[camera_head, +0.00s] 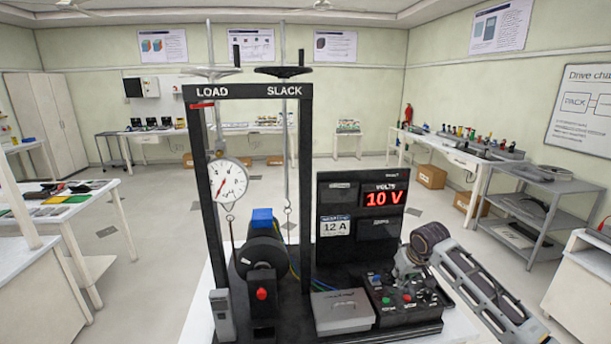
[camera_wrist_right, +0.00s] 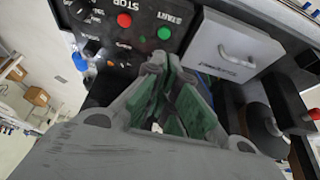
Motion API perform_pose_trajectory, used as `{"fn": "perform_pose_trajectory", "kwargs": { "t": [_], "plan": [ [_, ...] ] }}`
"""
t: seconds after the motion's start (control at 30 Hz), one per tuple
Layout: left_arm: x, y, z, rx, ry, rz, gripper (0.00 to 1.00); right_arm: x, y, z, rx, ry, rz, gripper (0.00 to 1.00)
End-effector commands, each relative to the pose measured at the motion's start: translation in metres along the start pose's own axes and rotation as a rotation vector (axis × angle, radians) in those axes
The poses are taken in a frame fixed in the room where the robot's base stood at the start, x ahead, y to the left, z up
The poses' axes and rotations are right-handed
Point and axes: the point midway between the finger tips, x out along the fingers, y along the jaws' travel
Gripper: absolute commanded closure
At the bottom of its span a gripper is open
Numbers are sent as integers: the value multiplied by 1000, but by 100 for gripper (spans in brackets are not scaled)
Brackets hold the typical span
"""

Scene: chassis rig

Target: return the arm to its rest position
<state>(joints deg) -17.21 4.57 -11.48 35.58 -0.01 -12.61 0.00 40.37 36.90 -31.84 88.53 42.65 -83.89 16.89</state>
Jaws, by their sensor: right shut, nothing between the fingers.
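My right arm (camera_head: 475,280) comes in from the lower right of the head view and bends at a dark wrist joint. My right gripper (camera_head: 403,272) points down over the black control box (camera_head: 425,308) with its red and green buttons. In the right wrist view my right gripper (camera_wrist_right: 163,68) is shut and empty, its green-padded fingers together at the tips. The control box's panel (camera_wrist_right: 130,45), with a red STOP button (camera_wrist_right: 124,20) and a green START button (camera_wrist_right: 164,33), lies beyond the fingertips. I cannot tell whether they touch it. My left gripper is not in view.
The rig's black frame (camera_head: 306,160) stands left of the arm, with a dial gauge (camera_head: 228,182) and a motor drum (camera_head: 262,255). The display panel (camera_head: 352,215) reads 10 V and 12 A. A grey lidded box (camera_head: 342,312) sits beside the control box. Open floor lies behind.

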Motion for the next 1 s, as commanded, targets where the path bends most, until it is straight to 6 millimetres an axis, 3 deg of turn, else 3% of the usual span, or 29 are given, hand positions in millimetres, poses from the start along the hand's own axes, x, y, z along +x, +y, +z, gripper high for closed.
{"fn": "perform_pose_trajectory", "kwargs": {
  "t": [0.57, 0.83, 1.0],
  "plan": [
    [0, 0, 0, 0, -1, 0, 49, 10, -18, 17, -30, -8, -11, 100],
    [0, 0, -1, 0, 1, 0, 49, 21, -39, 38, -64, -16, -26, 100],
    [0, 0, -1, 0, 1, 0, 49, 31, -61, 63, -95, -24, -42, 100]
  ]
}}
